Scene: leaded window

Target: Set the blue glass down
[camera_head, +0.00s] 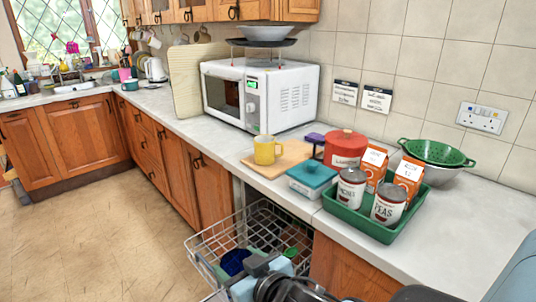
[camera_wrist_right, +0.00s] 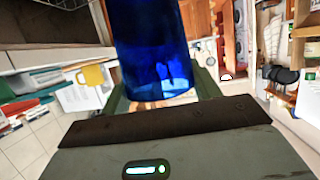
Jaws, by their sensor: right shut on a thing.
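The blue glass (camera_head: 234,261) is low in the head view, over the pulled-out wire dishwasher rack (camera_head: 207,243). My right gripper (camera_head: 256,270) is shut on it, and the gripper partly covers the glass. In the right wrist view the deep blue glass (camera_wrist_right: 155,48) stands out large just beyond the gripper's dark edge (camera_wrist_right: 160,122). Whether the glass touches the rack cannot be told. My left gripper is not in view.
A worktop (camera_head: 455,235) runs above the rack. On it are a yellow mug (camera_head: 266,150) on a wooden board (camera_head: 255,163), a teal-lidded box (camera_head: 312,175), a red canister (camera_head: 345,149), a green tray (camera_head: 360,224) with cans and cartons, and a microwave (camera_head: 285,96).

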